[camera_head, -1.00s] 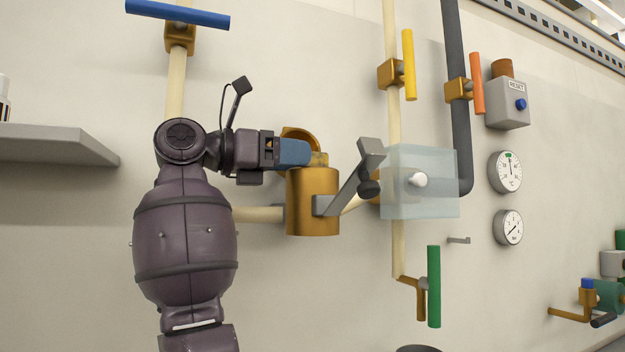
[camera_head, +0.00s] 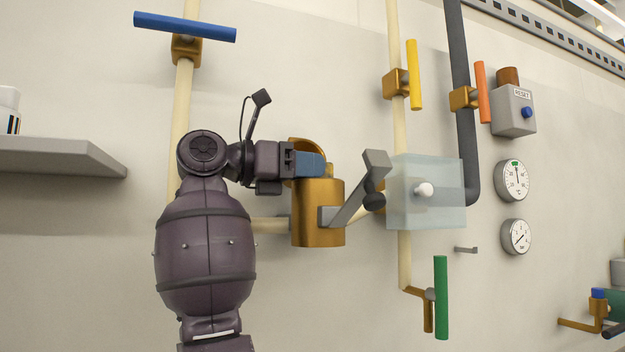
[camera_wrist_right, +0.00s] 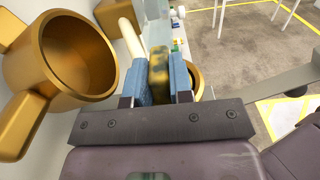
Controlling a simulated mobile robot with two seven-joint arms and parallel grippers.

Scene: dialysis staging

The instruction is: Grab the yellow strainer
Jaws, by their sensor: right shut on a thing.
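My right gripper (camera_head: 322,164) is at the mouth of a brass cylindrical housing (camera_head: 318,225) on the wall pipe. In the right wrist view, its blue fingers (camera_wrist_right: 160,78) are shut on a dark yellow, mottled piece, which looks like the yellow strainer (camera_wrist_right: 158,72). The strainer's lower part is hidden, so I cannot tell how far it sits inside the housing. The housing's rim (camera_wrist_right: 198,88) shows just beyond the fingers. The strainer is not clearly visible in the head view. A hollow brass cap (camera_wrist_right: 70,55) stands open beside the gripper. My left gripper is not in view.
A grey lever (camera_head: 358,190) juts from the housing's right side, close to a translucent box (camera_head: 440,215). Blue (camera_head: 185,27), yellow (camera_head: 414,75), orange (camera_head: 481,92) and green (camera_head: 441,298) handles stick out around. A grey shelf (camera_head: 60,155) is at left.

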